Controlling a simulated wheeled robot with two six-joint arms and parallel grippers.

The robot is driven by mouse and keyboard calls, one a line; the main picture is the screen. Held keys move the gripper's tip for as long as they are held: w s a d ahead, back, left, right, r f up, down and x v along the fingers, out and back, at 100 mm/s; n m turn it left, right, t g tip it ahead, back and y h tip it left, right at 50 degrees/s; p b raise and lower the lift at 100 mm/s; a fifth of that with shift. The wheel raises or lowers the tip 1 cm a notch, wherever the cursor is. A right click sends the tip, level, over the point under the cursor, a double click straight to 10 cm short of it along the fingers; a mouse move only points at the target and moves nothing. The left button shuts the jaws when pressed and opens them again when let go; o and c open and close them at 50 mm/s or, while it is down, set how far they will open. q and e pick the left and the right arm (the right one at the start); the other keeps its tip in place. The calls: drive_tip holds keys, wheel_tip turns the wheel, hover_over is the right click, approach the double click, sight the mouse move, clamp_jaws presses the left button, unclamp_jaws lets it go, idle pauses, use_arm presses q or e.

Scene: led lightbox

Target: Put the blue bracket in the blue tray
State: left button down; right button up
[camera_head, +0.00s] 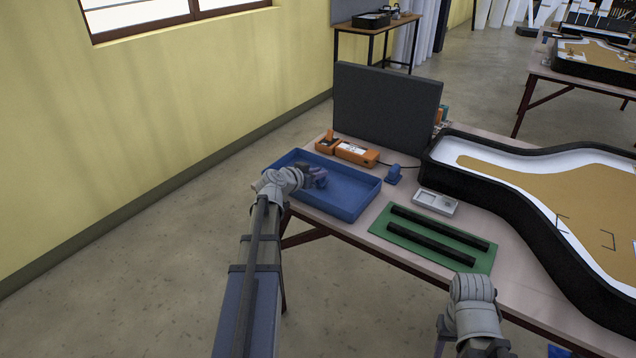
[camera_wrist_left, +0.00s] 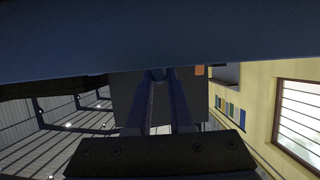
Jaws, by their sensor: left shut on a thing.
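My left gripper (camera_head: 318,179) reaches in from the left and is over the blue tray (camera_head: 366,205), inside its outline. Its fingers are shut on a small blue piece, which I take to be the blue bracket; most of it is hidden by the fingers. In the left wrist view the two fingers (camera_wrist_left: 158,76) come together against a wide blue band that fills the top. I cannot tell the bracket's shape there. My right arm shows at the lower right, over the near table edge; its fingers are largely hidden.
A small blue block (camera_head: 394,174) stands right of the tray, by an orange device (camera_head: 356,153). A green mat (camera_head: 405,236) with black bars and a small grey dish (camera_head: 435,202) lie further right. A dark panel (camera_head: 387,108) stands behind; a black-rimmed lightbox (camera_head: 480,146) fills the right.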

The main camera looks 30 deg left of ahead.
use_arm(q)
drive_tip(key=shift+f, duration=0.7)
drive_tip(key=shift+r, duration=0.15)
use_arm(e)
drive_tip(key=shift+f, duration=0.6)
use_arm(q)
drive_tip(key=c, duration=1.3)
unclamp_jaws()
drive_tip(key=shift+f+b, duration=0.2)
drive_tip(key=shift+b, duration=0.1)
drive_tip(key=o, duration=0.5)
use_arm(e)
drive_tip(key=shift+f, duration=0.1)
use_arm(q)
drive_tip(key=shift+r, duration=0.1)
drive_tip(key=shift+r+p, duration=0.2)
drive_tip(key=shift+p, duration=0.15)
drive_tip(key=p+v, duration=0.4)
drive_tip(key=v, duration=0.8)
use_arm(e)
wheel_tip(320, 180, up, 5)
drive_tip(key=shift+f, duration=0.1)
